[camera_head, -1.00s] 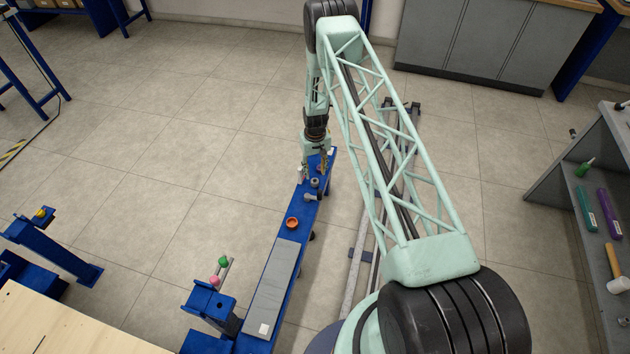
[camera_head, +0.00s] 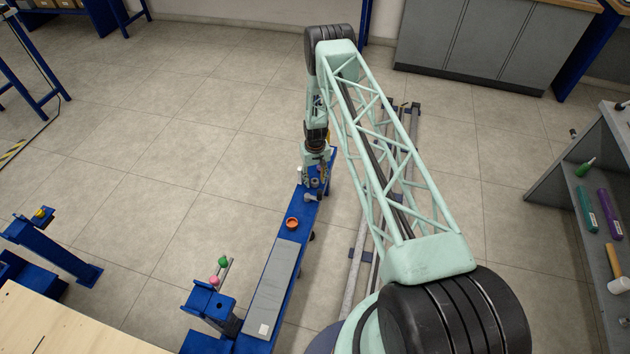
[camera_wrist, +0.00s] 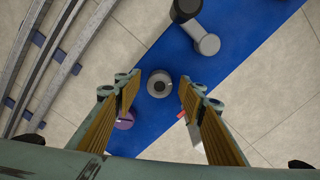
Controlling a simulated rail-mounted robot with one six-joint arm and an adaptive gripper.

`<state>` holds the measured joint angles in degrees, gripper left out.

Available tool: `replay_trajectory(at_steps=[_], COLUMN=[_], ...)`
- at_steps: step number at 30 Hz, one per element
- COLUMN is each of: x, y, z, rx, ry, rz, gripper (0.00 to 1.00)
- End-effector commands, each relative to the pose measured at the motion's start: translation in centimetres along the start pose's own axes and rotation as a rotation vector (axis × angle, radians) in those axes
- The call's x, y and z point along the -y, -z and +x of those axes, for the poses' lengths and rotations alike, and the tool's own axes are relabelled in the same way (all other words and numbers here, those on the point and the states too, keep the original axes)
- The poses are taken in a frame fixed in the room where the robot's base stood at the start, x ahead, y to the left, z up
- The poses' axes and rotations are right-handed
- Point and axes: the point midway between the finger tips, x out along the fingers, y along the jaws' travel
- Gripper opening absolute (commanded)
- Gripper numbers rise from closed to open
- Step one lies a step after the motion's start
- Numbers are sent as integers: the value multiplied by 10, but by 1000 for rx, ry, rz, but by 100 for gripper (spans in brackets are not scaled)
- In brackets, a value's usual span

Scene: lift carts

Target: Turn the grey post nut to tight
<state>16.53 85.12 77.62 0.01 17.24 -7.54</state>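In the wrist view a round grey nut (camera_wrist: 159,83) with a pale ring and dark centre stands on the blue cart deck (camera_wrist: 228,75). I take it for the grey post nut. My gripper (camera_wrist: 158,88) is open, one finger on each side of the nut, with visible gaps to both. From this angle I cannot tell its height above the nut. A grey elbow-shaped part (camera_wrist: 203,38) with a round end stands just beyond. In the head view my gripper (camera_head: 316,182) is over the deck's far part, where the nut is hard to make out.
A purple round piece (camera_wrist: 124,121) lies by the left finger and a red and white piece (camera_wrist: 191,128) by the right. An orange dish (camera_head: 292,223) and a grey mat (camera_head: 273,287) lie on the near deck. Floor rails (camera_head: 362,240) run to the right.

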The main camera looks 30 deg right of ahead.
Motion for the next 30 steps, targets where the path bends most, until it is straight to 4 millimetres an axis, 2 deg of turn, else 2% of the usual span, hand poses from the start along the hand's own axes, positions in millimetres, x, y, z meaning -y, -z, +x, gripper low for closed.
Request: replay_trajectory(at_steps=[5,13,23,30], x=[0,0,0,0], y=[0,0,0,0], z=[0,0,1,2], rx=[0,0,0,1], ry=[0,0,0,0], rz=[0,0,22,104], gripper=[36,13,13,13])
